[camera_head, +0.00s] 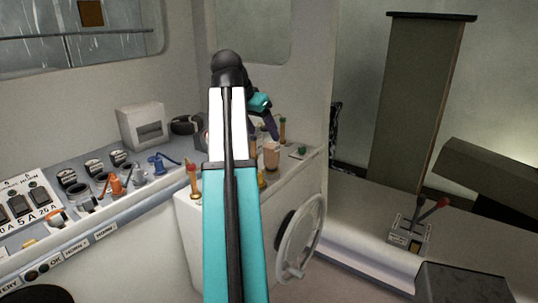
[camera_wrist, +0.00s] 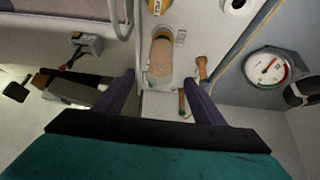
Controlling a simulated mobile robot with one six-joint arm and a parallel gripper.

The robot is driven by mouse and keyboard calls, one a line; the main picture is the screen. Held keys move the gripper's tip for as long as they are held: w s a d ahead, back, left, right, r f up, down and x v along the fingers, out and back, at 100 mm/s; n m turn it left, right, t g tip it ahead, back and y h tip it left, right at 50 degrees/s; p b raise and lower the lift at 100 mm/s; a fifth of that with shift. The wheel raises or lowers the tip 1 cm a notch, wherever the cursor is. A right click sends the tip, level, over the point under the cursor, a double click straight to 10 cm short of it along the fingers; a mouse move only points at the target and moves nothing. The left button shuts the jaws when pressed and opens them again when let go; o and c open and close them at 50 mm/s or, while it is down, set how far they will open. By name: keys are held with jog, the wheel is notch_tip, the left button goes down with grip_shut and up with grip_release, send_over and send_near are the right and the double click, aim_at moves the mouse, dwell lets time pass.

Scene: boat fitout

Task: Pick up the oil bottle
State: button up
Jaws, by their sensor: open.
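Several small bottles stand on the white console, and I cannot tell surely which is the oil bottle. An amber bottle with a red cap (camera_head: 193,181) stands at the console's left. A slim bottle with a green cap (camera_head: 282,130) stands at the back. A pinkish-tan container (camera_head: 271,156) is just below my gripper (camera_head: 271,131); it also shows in the wrist view (camera_wrist: 160,62), ahead of and between the open fingers. A thin amber item (camera_wrist: 202,70) lies right of it in that view. My gripper is open and empty; my arm hides part of the console.
A steering wheel (camera_head: 300,238) juts from the console front. A panel with switches and valves (camera_head: 80,222) runs along the left. A lever box (camera_head: 410,236) stands at right. A round gauge (camera_wrist: 267,68) is right in the wrist view.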

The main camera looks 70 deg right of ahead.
aim_at(271, 146)
jog(key=shift+p+x, duration=0.95)
jog(key=shift+x, duration=3.4)
jog(key=shift+d+f, duration=0.1)
jog(key=shift+p+x, duration=1.2)
jog(key=shift+x, duration=1.25)
jog(key=c, duration=1.3)
jog(key=shift+c, duration=0.2)
